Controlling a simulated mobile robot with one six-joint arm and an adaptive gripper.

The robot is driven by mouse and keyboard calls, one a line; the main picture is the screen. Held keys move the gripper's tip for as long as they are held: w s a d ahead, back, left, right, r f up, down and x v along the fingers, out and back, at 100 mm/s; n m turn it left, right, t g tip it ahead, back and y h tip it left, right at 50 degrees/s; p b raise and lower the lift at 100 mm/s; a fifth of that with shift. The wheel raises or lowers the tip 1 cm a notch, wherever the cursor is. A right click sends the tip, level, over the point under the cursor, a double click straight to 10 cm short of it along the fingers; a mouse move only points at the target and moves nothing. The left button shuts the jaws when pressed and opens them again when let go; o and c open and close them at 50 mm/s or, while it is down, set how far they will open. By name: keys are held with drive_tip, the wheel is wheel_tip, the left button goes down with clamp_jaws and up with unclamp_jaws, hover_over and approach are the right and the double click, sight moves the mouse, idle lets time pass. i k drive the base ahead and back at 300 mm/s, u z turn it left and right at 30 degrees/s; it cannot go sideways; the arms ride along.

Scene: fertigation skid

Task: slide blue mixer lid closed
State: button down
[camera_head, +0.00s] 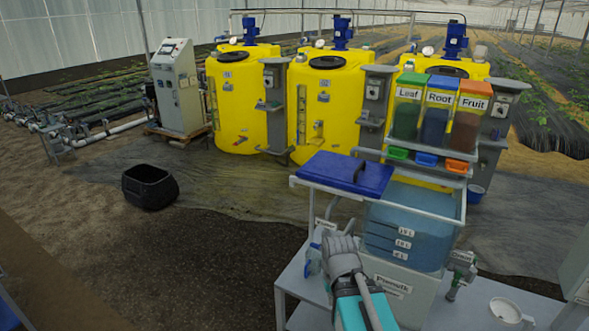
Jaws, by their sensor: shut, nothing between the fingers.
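The blue mixer lid (335,170) lies flat on the white rails, slid to the left of the mixer tank. A dark raised piece sits on its top. The mixer tank (408,256) is to its right, with its top open and blue contents and level marks showing through its wall. My gripper (338,236) is shut and empty. In the picture it is below the lid and in front of the tank's left side, apart from the lid. The fingertips are small and partly hidden by the gripper body.
Leaf, Root and Fruit dispensers (437,112) stand behind the tank, with small coloured trays below. A valve (461,268) is at the tank's right. A white bowl (506,311) sits on the bench. A black bin (149,187) stands on the floor, with clear ground around it.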

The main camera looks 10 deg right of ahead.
sight(368, 179)
drive_tip(key=z, duration=0.05)
drive_tip(key=i, duration=0.9)
drive_tip(key=u, duration=0.05)
